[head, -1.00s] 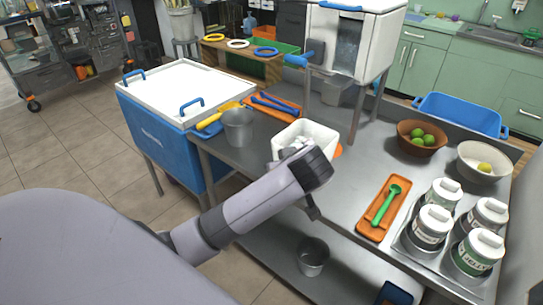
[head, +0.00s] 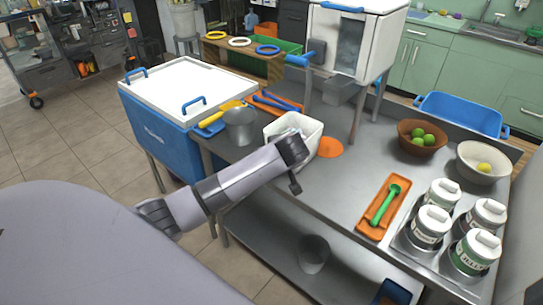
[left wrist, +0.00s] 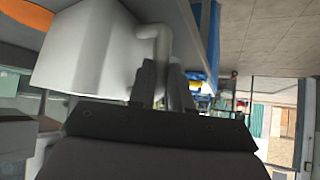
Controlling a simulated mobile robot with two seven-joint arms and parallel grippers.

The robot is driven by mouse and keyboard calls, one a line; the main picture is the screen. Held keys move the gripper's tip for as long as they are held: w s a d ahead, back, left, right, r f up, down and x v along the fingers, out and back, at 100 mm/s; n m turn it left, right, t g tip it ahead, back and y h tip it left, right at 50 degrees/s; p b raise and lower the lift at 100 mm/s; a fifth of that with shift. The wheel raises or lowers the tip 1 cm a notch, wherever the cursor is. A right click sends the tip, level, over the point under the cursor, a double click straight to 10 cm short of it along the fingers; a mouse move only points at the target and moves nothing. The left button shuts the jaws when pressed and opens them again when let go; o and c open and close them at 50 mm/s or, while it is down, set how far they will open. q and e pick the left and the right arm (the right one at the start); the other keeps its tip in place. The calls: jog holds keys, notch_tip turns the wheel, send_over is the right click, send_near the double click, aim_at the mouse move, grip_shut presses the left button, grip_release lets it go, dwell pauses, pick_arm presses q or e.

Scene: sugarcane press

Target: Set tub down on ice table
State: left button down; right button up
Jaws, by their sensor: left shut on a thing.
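The white tub (head: 312,135) is over the left part of the steel table (head: 345,165), below the press-like machine's left side. My left gripper (head: 292,152) is at the tub's near side and partly hides it. In the left wrist view the tub (left wrist: 85,50) fills the upper left, and its curved white handle (left wrist: 157,34) runs down between the fingers of my left gripper (left wrist: 165,85), which are shut on it. I cannot tell whether the tub's base touches the table. My right gripper is not in view.
A metal cup (head: 239,128) stands left of the tub, close to the blue cooler (head: 165,140). An orange disc (head: 330,148) lies just right of the tub. An orange tray (head: 384,205) with a green spoon, several jars (head: 432,224) and two bowls occupy the right. The table's middle is clear.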

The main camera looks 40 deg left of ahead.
pick_arm(q)
jog(key=c, duration=1.1)
grip_release()
jog(key=shift+o, duration=0.2)
jog(key=shift+d, duration=0.1)
jog(key=v, duration=1.2)
jog(key=s+d+f+m+t+h, duration=0.1)
jog(key=s+d+f+m+h, duration=0.15)
jog(key=f, duration=0.35)
jog(key=s+d+f+m+h, duration=0.2)
jog(key=f+m, duration=0.1)
jog(key=f, duration=0.3)
jog(key=s+d+f+m+t+h, duration=0.1)
jog(key=s+d+f+m+h, duration=0.15)
jog(key=f, duration=0.35)
jog(key=s+f+m+t+h, duration=0.1)
jog(key=s+f+m, duration=0.1)
jog(key=s, duration=0.5)
jog(key=s+d+f+m+t+h, duration=0.1)
jog(key=s+f+m+t, duration=0.1)
jog(key=s, duration=0.4)
jog(key=shift+s+d+f+m+b, duration=0.3)
jog(key=shift+s+f+m+b, duration=0.05)
jog(key=shift+f+m, duration=0.1)
